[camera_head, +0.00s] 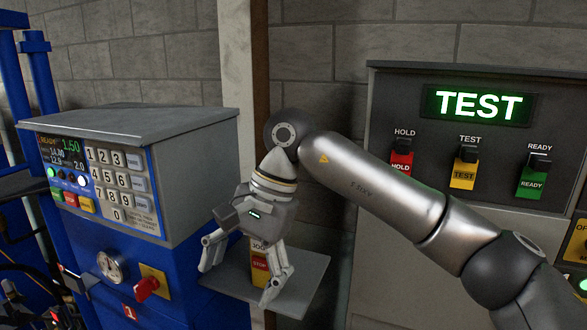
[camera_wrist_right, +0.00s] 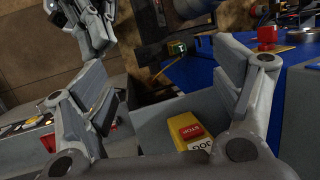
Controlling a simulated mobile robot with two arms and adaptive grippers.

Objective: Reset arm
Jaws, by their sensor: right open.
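My right arm (camera_head: 385,190) reaches in from the right in the head view, with its elbow bent and its wrist hanging down. My right gripper (camera_head: 238,279) points downward, open and empty, its fingers spread over a grey shelf (camera_head: 312,272).
A blue and grey machine (camera_head: 190,175) with a keypad (camera_head: 118,180), gauge and red knob (camera_head: 146,288) stands to the left. A grey panel (camera_head: 385,120) with a lit TEST sign (camera_head: 479,105) and HOLD, TEST and READY switches stands behind my right arm.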

